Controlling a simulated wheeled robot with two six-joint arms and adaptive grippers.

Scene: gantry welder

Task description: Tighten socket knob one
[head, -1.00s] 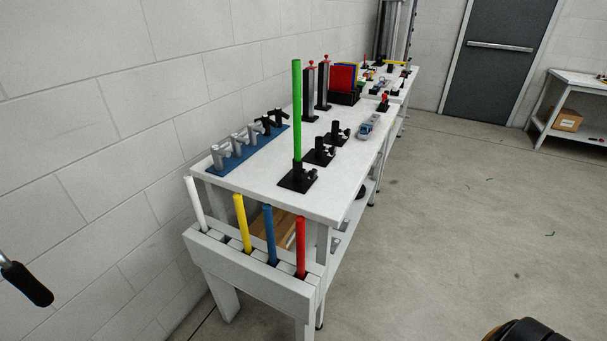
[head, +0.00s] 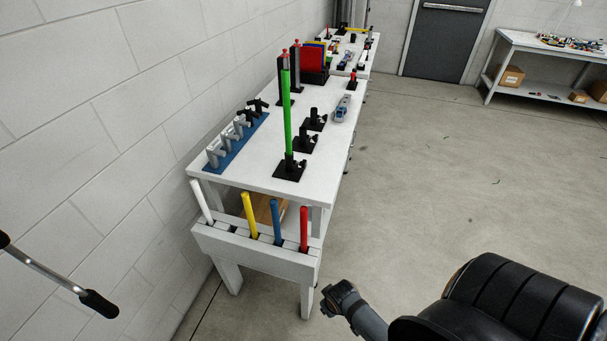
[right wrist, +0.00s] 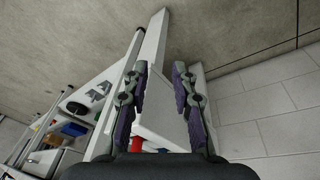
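Three black sockets with side knobs stand in a row on the white table (head: 240,165). The nearest socket (head: 290,168) holds an upright green tube (head: 287,115); its small black knob shows at its right side. The middle socket (head: 306,137) and far socket (head: 315,120) are empty. My right gripper (right wrist: 160,68) is open and empty in the right wrist view, with its two fingers apart. It is away from the sockets, which I cannot make out in that view. My left gripper is not in view.
A white rack (head: 258,258) at the table's near end holds white, yellow, blue and red tubes. A blue mat (head: 232,150) with several grey and black fittings lies along the wall side. A black-gripped metal rod (head: 98,303) shows at left.

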